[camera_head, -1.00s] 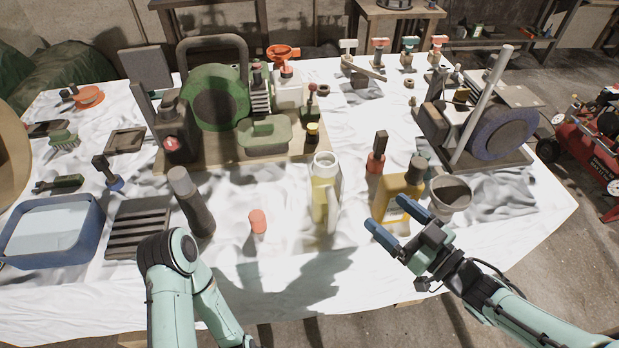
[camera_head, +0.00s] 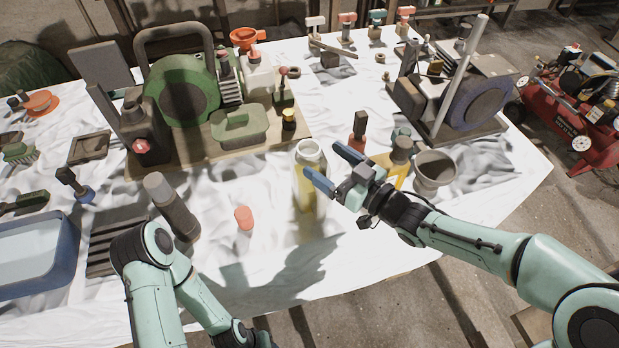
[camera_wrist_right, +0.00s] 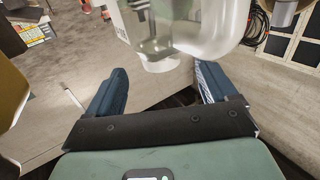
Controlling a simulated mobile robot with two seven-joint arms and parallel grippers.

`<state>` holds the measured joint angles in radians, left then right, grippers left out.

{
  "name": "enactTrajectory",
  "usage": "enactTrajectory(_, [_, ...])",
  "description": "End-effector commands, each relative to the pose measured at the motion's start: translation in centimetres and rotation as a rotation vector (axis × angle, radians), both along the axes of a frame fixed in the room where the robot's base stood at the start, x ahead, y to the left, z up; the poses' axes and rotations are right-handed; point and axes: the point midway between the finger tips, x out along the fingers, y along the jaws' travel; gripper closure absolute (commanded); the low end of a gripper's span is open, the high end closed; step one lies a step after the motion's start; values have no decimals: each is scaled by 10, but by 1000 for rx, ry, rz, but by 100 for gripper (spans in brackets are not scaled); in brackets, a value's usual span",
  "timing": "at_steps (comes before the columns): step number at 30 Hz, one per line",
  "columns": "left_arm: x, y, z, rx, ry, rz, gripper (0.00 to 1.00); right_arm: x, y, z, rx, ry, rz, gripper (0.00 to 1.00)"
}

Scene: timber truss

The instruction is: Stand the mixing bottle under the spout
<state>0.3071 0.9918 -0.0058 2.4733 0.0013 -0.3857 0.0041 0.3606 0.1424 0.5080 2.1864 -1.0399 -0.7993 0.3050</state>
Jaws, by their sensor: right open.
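The mixing bottle (camera_head: 308,158), which I take to be the clear one with yellow liquid low down, stands upright on the white cloth near the table's front middle. My right gripper (camera_head: 332,167) is open, its two blue fingers pointing left at the bottle's upper right side. In the right wrist view a clear vessel, apparently this bottle (camera_wrist_right: 205,25), shows just beyond the open fingers (camera_wrist_right: 163,80). I cannot tell whether they touch it. My left arm reaches down out of the bottom of the head view, so its fingers are hidden. I cannot clearly make out the spout.
A yellow bottle (camera_head: 396,165) stands right of and behind my right gripper, beside a grey cup (camera_head: 434,172). A green machine (camera_head: 183,90) fills the back left.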

Motion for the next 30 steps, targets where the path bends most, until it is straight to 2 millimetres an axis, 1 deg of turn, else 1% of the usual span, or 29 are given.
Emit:
enactTrajectory(6, [2,0,4,0,-2,0,57,21,26,0,4,2,4,15])
enactTrajectory(9, [3,0,5,0,-3,0,57,28,34,0,3,0,3,15])
enactTrajectory(12, [3,0,5,0,-3,0,57,31,37,0,2,-1,1,15])
enactTrajectory(17, [3,0,5,0,-3,0,57,31,37,-1,1,0,0,15])
enactTrajectory(18, [3,0,5,0,-3,0,57,31,37,-1,1,-1,0,18])
enactTrajectory(20, [3,0,5,0,-3,0,57,31,36,-1,1,0,0,38])
enactTrajectory(21, [3,0,5,0,-3,0,57,31,36,-1,1,0,0,51])
enactTrajectory(23, [3,0,5,0,-3,0,57,31,36,-1,1,-1,0,70])
enactTrajectory(24, [3,0,5,0,-3,0,57,31,36,-1,1,-1,0,83])
enactTrajectory(25, [3,0,5,0,-3,0,57,31,36,-1,1,-1,0,93])
enactTrajectory(26, [3,0,5,0,-3,0,57,31,36,-1,1,-1,0,100])
enactTrajectory(30, [3,0,5,0,-3,0,57,31,37,1,3,-4,1,100])
